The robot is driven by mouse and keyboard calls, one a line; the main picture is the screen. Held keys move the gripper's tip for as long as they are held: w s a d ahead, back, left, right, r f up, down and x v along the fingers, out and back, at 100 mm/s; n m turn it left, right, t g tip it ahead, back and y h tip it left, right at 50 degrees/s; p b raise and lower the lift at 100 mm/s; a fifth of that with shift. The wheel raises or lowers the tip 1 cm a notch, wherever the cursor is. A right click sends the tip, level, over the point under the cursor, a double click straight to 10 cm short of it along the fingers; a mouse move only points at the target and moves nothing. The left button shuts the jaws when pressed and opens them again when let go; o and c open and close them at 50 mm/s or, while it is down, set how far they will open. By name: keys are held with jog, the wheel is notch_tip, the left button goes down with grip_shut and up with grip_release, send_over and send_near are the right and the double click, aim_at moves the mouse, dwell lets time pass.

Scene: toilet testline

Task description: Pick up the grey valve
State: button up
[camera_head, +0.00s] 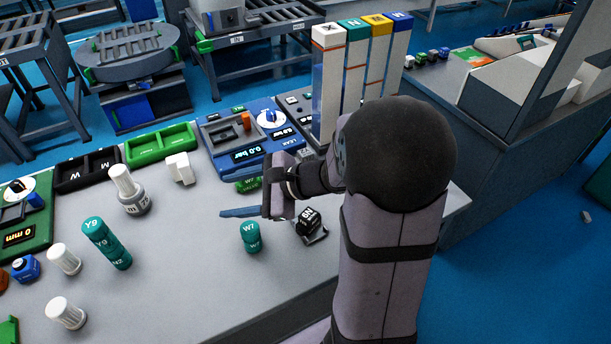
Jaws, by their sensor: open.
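A grey ribbed body (137,204) with a white cylinder (122,180) rising from it stands tilted on the bench at the left. It is the greyest valve-like part in view, but I cannot tell for sure that it is the grey valve. My gripper (243,211) is over the middle of the bench, to the right of this part and well apart from it. It points left and is open, with nothing seen between its fingers. One finger shows as a long bluish bar; the other is hard to make out.
White cylinders (64,259) are at the left. A green tray (160,145), a blue leak tester (247,140) and tall coloured columns (328,85) line the back.

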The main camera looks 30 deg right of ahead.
jog(key=w+d+f+m+t+h+b, duration=0.25)
jog(key=w+d+m+t+b, duration=0.45)
jog(key=d, duration=0.5)
jog(key=m+t+h+b, duration=0.2)
jog(key=m+t+h, duration=0.1)
jog(key=m+h, duration=0.45)
send_over(308, 156)
jog(key=s, duration=0.3)
jog(key=shift+m+y, duration=0.25)
jog(key=shift+y, duration=0.05)
jog(key=shift+w+f+b, duration=0.2)
jog(key=shift+f+b, duration=0.2)
jog(key=shift+f, duration=3.15)
jog(key=shift+w+p, duration=0.3)
jog(key=shift+w, duration=2.1)
jog(key=shift+r, duration=0.1)
jog(key=c, duration=1.2)
